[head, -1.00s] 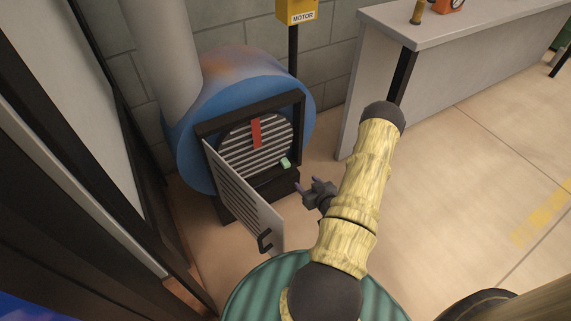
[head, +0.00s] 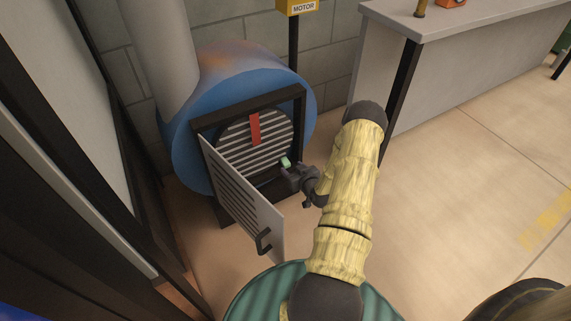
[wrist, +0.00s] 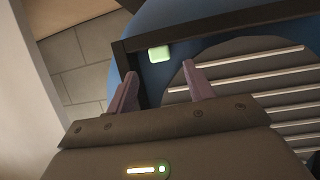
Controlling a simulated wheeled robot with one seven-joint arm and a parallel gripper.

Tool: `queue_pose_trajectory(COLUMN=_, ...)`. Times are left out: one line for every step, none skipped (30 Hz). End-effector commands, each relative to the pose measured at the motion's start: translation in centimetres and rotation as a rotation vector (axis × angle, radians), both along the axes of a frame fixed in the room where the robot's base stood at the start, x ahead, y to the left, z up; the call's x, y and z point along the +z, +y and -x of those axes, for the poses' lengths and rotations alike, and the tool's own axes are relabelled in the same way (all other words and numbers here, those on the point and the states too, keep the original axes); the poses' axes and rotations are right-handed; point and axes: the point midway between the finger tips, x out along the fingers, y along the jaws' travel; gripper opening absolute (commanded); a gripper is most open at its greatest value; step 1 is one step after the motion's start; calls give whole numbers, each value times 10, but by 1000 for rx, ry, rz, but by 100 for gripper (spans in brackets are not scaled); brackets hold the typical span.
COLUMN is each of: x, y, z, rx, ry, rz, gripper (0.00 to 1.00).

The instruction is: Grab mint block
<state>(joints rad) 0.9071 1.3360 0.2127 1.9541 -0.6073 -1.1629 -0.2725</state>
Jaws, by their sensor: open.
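The mint block (head: 285,161) is a small pale green piece at the right side of the black-framed opening of the blue drum-shaped housing. In the wrist view the mint block (wrist: 159,54) lies ahead of and between the fingertips, against the dark frame. My gripper (head: 287,172) is just in front of it in the head view and partly overlaps its lower side. In the wrist view my gripper (wrist: 163,75) has its two purple fingers apart with nothing between them. Whether a finger touches the block cannot be told.
A louvred door (head: 240,195) stands swung open at the left of the opening. A red strip (head: 255,128) is on the slatted grille (head: 270,145) inside. A black post with a yellow motor box (head: 299,6) stands behind. A grey counter (head: 440,25) is at right, with open floor in front.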

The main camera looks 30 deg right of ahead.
Motion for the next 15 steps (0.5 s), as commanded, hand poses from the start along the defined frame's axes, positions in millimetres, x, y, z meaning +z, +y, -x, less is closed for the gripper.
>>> queue_pose_trajectory(x=0, y=0, z=0, rx=0, ry=0, rz=0, gripper=53)
queue_pose_trajectory(x=0, y=0, z=0, rx=0, ry=0, rz=0, gripper=53)
queue_pose_trajectory(x=-1, y=0, z=0, rx=0, ry=0, rz=0, gripper=53)
queue_pose_trajectory(x=-2, y=0, z=-1, rx=0, ry=0, rz=0, gripper=53)
queue_pose_trajectory(x=-3, y=0, z=-3, rx=0, ry=0, rz=1, gripper=53)
queue_pose_trajectory(x=-5, y=0, z=-5, rx=1, ry=0, rz=1, gripper=53)
queue_pose_trajectory(x=-6, y=-1, z=-8, rx=1, ry=-1, rz=1, gripper=53)
queue_pose_trajectory(x=-8, y=-1, z=-11, rx=2, ry=-1, rz=2, gripper=53)
queue_pose_trajectory(x=-10, y=-1, z=-15, rx=2, ry=-1, rz=2, gripper=53)
queue_pose_trajectory(x=-12, y=-2, z=-19, rx=2, ry=-1, rz=2, gripper=53)
queue_pose_trajectory(x=-13, y=-2, z=-23, rx=0, ry=-2, rz=1, gripper=53)
queue_pose_trajectory(x=-15, y=-2, z=-27, rx=0, ry=-2, rz=1, gripper=53)
queue_pose_trajectory(x=-17, y=-3, z=-31, rx=0, ry=-1, rz=1, gripper=53)
queue_pose_trajectory(x=-18, y=-4, z=-36, rx=1, ry=-2, rz=2, gripper=53)
queue_pose_trajectory(x=-20, y=-4, z=-40, rx=1, ry=-1, rz=2, gripper=53)
